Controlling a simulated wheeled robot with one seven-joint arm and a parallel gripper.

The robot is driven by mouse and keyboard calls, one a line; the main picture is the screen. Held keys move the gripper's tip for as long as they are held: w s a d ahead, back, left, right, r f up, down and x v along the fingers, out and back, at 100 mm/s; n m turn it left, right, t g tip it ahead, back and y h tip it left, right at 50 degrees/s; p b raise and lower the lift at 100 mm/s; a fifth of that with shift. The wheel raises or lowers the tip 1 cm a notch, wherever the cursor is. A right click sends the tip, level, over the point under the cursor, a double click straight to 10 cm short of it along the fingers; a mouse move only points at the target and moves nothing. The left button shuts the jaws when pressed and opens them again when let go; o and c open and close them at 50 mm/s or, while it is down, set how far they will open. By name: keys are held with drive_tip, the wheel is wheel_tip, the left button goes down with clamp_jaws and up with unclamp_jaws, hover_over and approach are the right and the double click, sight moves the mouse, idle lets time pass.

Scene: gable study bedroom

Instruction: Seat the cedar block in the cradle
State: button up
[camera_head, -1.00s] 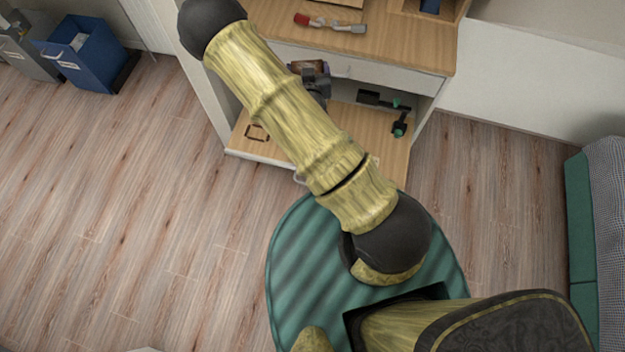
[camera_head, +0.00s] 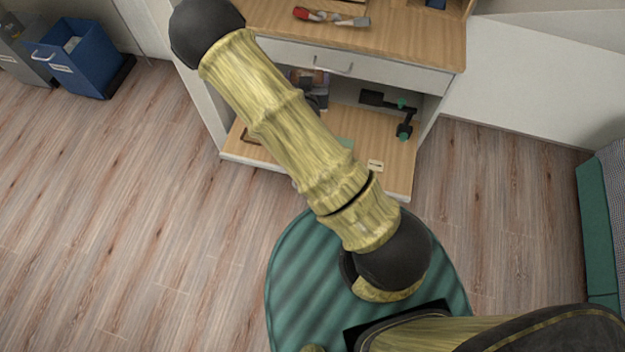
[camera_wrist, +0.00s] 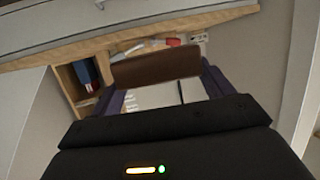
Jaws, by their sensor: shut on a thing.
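The cedar block (camera_wrist: 155,67) is a plain brown bar across the wrist view, held between the purple fingers of my gripper (camera_wrist: 160,85). In the head view my gripper (camera_head: 309,85) is at the opening beneath the drawer, partly hidden behind my arm. The block is hard to make out there. A thin brown frame (camera_head: 249,137) lies on the left of the lower shelf board, partly covered by my arm; it may be the cradle, but I cannot tell. The block is apart from it.
The lower shelf board (camera_head: 375,145) carries a black and green jointed device (camera_head: 403,118) at right and a small pale label (camera_head: 375,166). The drawer front (camera_head: 350,66) is above the opening. A red-handled tool (camera_head: 330,17) lies on the desktop. Blue bin (camera_head: 80,60) stands far left.

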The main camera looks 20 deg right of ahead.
drive_tip(key=shift+f, duration=0.1)
idle(0.3)
wheel_tip(320, 180, down, 11)
drive_tip(key=w+n+y, duration=0.2)
drive_tip(key=n+y, duration=0.1)
drive_tip(key=y, duration=0.1)
drive_tip(key=shift+w+t, duration=0.15)
drive_tip(key=shift+t, duration=0.15)
